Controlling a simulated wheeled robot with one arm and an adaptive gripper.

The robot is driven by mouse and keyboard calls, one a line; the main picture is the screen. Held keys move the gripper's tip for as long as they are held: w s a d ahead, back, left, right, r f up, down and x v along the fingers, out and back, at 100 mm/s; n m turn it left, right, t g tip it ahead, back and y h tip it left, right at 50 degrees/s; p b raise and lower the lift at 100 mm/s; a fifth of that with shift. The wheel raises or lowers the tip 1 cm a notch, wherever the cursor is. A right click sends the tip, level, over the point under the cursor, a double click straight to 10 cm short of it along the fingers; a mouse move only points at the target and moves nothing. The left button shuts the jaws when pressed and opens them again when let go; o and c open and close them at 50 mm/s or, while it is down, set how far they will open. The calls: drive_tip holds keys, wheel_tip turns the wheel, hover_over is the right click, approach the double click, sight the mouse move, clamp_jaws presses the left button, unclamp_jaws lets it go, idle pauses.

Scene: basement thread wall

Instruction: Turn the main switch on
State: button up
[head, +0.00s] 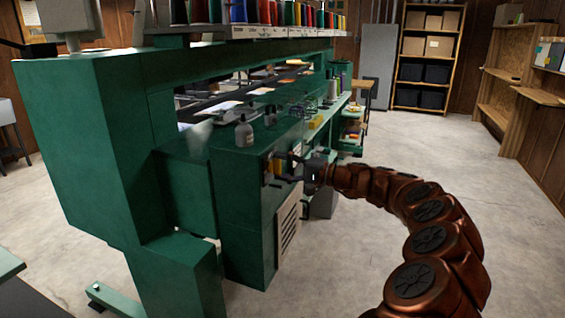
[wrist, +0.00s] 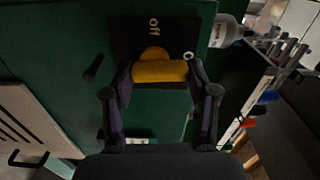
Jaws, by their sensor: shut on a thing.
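The main switch has a yellow bar handle (wrist: 160,71) on a black plate (wrist: 128,33) set in the green machine panel. In the wrist view the bar lies level across the picture, with a round yellow hub just above it. The plate reads "off" above the hub; a second label at right is partly hidden, showing only an "o". My gripper (wrist: 158,76) is shut on the handle, one dark finger at each end of the bar. In the head view my gripper (head: 285,168) reaches the machine's end panel from the right; the switch is mostly hidden there.
The green machine (head: 110,140) carries thread spools (head: 240,12) on top. A grey bottle (head: 244,132) stands on the ledge above the panel. A vent grille (head: 288,226) is below. Open concrete floor (head: 400,150) lies right, with shelves (head: 428,60) at the back.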

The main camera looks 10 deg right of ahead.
drive_tip(key=shift+d+m, duration=0.1)
drive_tip(key=shift+m, duration=0.4)
drive_tip(key=o, duration=1.2)
drive_tip(key=shift+c, duration=0.2)
drive_tip(key=v, duration=1.2)
